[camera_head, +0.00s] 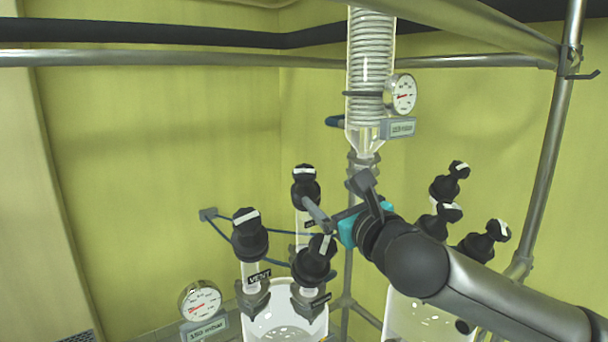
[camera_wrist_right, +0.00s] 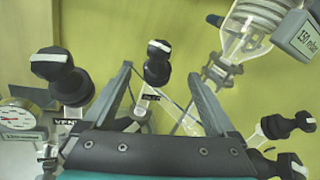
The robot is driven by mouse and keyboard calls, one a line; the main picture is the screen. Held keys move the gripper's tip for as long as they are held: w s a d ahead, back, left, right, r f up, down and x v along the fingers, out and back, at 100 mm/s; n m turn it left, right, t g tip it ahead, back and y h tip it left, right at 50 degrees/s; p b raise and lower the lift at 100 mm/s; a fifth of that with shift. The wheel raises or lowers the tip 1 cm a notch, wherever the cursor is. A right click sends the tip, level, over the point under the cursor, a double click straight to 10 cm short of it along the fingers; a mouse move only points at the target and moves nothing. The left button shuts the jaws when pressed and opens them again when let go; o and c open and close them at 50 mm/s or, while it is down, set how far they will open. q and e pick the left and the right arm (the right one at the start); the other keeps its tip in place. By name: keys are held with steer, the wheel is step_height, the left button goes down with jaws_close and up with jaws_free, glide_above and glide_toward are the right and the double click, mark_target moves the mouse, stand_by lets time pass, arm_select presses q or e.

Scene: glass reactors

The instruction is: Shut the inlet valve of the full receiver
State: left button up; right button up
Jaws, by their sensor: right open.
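The left receiver (camera_head: 287,322) and the right receiver (camera_head: 402,318) are clear vessels at the bottom; I cannot tell which is full. Above the left one stand black valves with white-marked knobs: the vent valve (camera_head: 249,238), a rear valve (camera_head: 305,186) and a front valve (camera_head: 313,262). My right gripper (camera_head: 338,200) is open and empty, just right of the rear valve. In the right wrist view its fingers (camera_wrist_right: 160,74) spread with the rear valve (camera_wrist_right: 156,63) showing between and beyond them. I cannot tell whether they touch it. The rear valve's label is partly hidden.
A coil condenser (camera_head: 370,60) with a gauge (camera_head: 401,94) hangs above my right gripper. Three more valves (camera_head: 484,242) stand over the right receiver, partly behind my arm. Another gauge (camera_head: 200,300) sits lower left. Metal rails (camera_head: 553,140) frame the right side.

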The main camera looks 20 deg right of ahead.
mark_target(309, 180)
steer(key=w, duration=0.7)
steer(key=w+a, duration=0.1)
steer(key=w, duration=0.3)
steer(key=shift+w+f+b, duration=0.1)
steer(key=shift+f+b, duration=0.1)
steer(key=shift+b, duration=0.1)
steer(key=shift+w+b, duration=0.35)
steer(key=shift+w, duration=0.95)
steer(key=c, duration=1.4)
steer(key=shift+a+h, duration=0.1)
steer(key=shift+h, duration=0.2)
steer(key=shift+m+h, duration=0.5)
steer(key=shift+m, duration=0.4)
steer(key=shift+a+m+h+b, duration=0.1)
steer(key=shift+m+h+b, duration=0.25)
steer(key=shift+m+h, duration=0.7)
steer(key=m+g+h, duration=0.1)
steer(key=m+h, duration=0.5)
steer(key=shift+m+g+h+p, duration=0.25)
steer(key=shift+g+p, duration=0.15)
